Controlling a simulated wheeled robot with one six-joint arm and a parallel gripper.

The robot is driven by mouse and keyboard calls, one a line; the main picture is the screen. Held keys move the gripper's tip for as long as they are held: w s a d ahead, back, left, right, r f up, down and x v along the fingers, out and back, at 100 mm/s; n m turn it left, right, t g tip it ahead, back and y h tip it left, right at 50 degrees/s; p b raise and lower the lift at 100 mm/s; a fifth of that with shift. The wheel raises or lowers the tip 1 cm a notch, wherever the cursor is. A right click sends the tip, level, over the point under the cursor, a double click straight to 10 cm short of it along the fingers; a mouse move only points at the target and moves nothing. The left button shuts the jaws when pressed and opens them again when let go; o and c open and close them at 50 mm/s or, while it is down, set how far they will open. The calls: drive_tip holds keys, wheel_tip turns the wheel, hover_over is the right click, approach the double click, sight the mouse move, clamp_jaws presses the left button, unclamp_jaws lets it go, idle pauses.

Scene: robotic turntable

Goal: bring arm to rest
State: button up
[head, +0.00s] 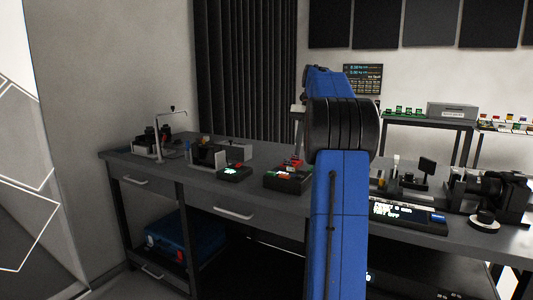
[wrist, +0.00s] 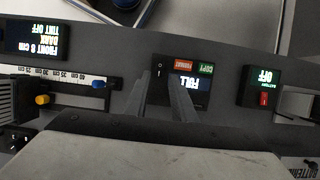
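My blue arm (head: 340,205) rises through the middle of the head view, with a black ribbed joint (head: 340,128) near its top. It is raised and bent above the workbench. In the wrist view my gripper (wrist: 168,84) shows two grey fingers with a gap between them and nothing held. It is over a dark control box (wrist: 185,84) with a lit screen and red and green labels. I cannot tell whether the fingers touch the box. In the head view the gripper's fingers cannot be made out.
The dark workbench (head: 228,198) carries small devices, including a black box (head: 235,172) and a lit display panel (head: 408,213). A camera-like machine (head: 482,190) stands at the right. The wrist view also shows a ruler scale (wrist: 70,78) and an OFF box (wrist: 262,87). A blue case (head: 186,240) lies below the bench.

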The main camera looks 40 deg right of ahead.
drive_tip(key=shift+a, duration=0.15)
drive_tip(key=s+a+f+n+t+h, duration=0.1)
drive_tip(key=s+a+f+n, duration=0.1)
drive_tip(key=a, duration=0.6)
drive_tip(key=s+a+f+n+h, duration=0.1)
drive_tip(key=s+a+f+n, duration=0.1)
drive_tip(key=a, duration=0.6)
drive_tip(key=s+a+f+n+t+h, duration=0.1)
drive_tip(key=s+a+f+n, duration=0.1)
drive_tip(key=a, duration=0.6)
drive_tip(key=s+a+f+n+t, duration=0.2)
drive_tip(key=s+a+f+n, duration=0.1)
drive_tip(key=s+a+f, duration=0.4)
drive_tip(key=s+a+f+n+t, duration=0.2)
drive_tip(key=s+a+f+n, duration=0.2)
drive_tip(key=s+a+f, duration=0.3)
wheel_tip(320, 180, down, 5)
drive_tip(key=shift+s+r+n+h, duration=0.2)
drive_tip(key=shift+s+n+h, duration=0.15)
drive_tip(key=shift+s, duration=0.75)
